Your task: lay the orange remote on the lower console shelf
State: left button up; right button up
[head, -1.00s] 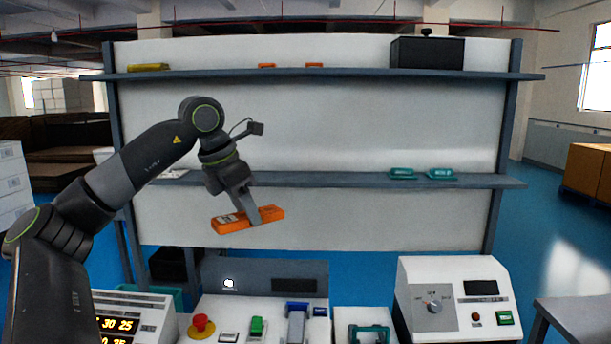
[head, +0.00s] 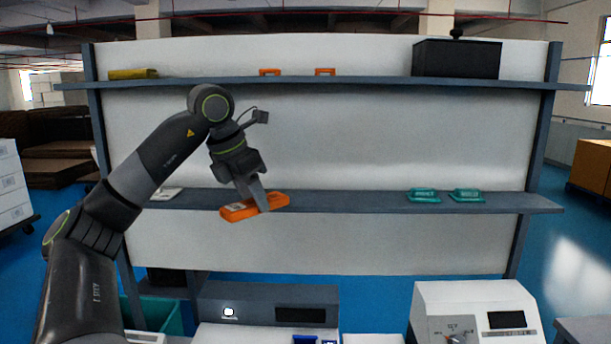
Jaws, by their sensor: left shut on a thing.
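The orange remote (head: 238,211) is held in my left gripper (head: 264,207), whose fingers are shut across its middle. In the head view it overlaps the left-centre part of the lower console shelf (head: 340,201). It lies nearly level, its left end slightly lower in the picture. I cannot tell whether it touches the shelf or is in front of its edge. The lower shelf is a long grey-blue board on a white back panel. My right gripper is not in view.
Two teal items (head: 424,195) lie on the lower shelf's right part, and a white item (head: 166,193) at its left. The upper shelf (head: 340,84) holds a black box (head: 456,59), orange pieces and a yellow item (head: 133,74). White console machines (head: 478,300) stand below. The shelf's middle is clear.

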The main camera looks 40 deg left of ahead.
pick_arm(q)
jog(key=p, duration=0.6)
send_near(308, 201)
notch_tip(308, 201, down, 4)
jog(key=s, duration=0.2)
jog(key=shift+w, duration=0.4)
jog(key=shift+w+r+p, duration=0.1)
jog(key=shift+w+p, duration=0.15)
jog(key=shift+p, duration=0.15)
jog(key=w+p, duration=0.2)
jog(key=shift+w+d+r, duration=0.2)
jog(key=shift+w, duration=0.15)
jog(key=shift+p+x, duration=0.45)
jog(key=shift+x, duration=0.4)
jog(key=shift+f, duration=0.25)
jog(key=shift+s+a, duration=0.1)
jog(key=shift+s, duration=0.05)
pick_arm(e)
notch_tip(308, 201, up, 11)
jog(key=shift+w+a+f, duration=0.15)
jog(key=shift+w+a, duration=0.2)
pick_arm(q)
jog(key=shift+f, duration=0.1)
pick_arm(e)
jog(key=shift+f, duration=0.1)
